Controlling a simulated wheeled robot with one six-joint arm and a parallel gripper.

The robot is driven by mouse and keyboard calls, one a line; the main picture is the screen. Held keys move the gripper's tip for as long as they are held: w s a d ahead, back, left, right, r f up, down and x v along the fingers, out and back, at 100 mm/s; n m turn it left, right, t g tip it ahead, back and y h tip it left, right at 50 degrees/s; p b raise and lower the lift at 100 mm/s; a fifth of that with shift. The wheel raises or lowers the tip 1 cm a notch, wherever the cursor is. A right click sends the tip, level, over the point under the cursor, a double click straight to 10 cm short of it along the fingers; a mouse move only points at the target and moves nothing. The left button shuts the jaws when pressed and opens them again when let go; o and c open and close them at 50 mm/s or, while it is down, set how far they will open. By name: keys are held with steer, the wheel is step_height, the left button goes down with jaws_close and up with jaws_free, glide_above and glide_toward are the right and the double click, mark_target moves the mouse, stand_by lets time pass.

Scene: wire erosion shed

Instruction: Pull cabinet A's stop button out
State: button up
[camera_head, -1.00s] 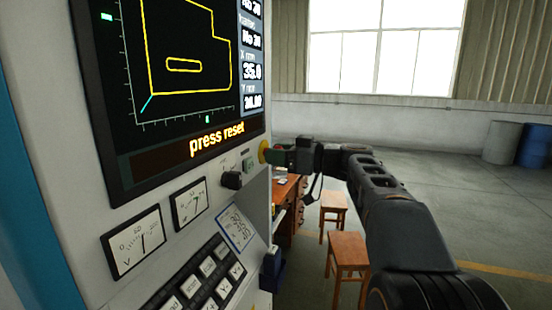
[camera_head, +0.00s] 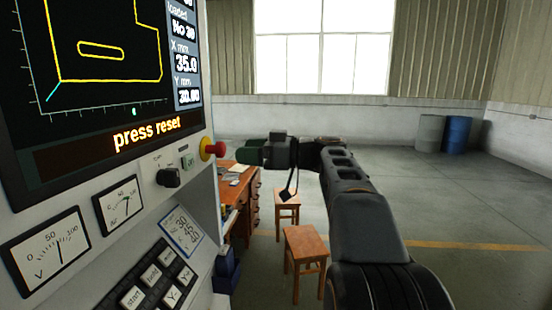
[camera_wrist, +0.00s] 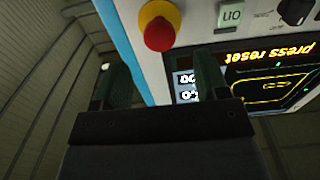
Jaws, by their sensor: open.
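The stop button (camera_head: 218,149) is a red mushroom head on a yellow collar at the right edge of the cabinet's front panel (camera_head: 190,199). It also shows in the wrist view (camera_wrist: 159,34), upper middle, beyond my gripper's fingers. My gripper (camera_head: 245,153) is just right of the button in the head view, with a small gap between them. In the wrist view its two fingers (camera_wrist: 161,80) are spread, with nothing between them. The screen (camera_head: 105,80) reads "press reset".
A black knob (camera_head: 169,177) and a green "on" button (camera_head: 187,162) sit left of the stop button. Below are meters and a keypad (camera_head: 158,283). A wooden desk (camera_head: 240,185) and two stools (camera_head: 305,245) stand behind. Open floor lies to the right.

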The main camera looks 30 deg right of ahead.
steer(key=b+v, duration=0.1)
steer(key=v, duration=0.6)
stand_by(0.5)
step_height(320, 180, down, 17)
steer(key=w+d+m+g+h, duration=0.1)
steer(key=d+m+g+h, duration=0.1)
steer(key=m+h, duration=0.8)
steer(key=s+a+f+g+h, duration=0.4)
steer(key=s+a+f, duration=1)
steer(key=f, duration=0.4)
steer(key=shift+s+m+g+h, duration=0.3)
steer(key=shift+s+g, duration=0.2)
steer(key=shift+s, duration=0.35)
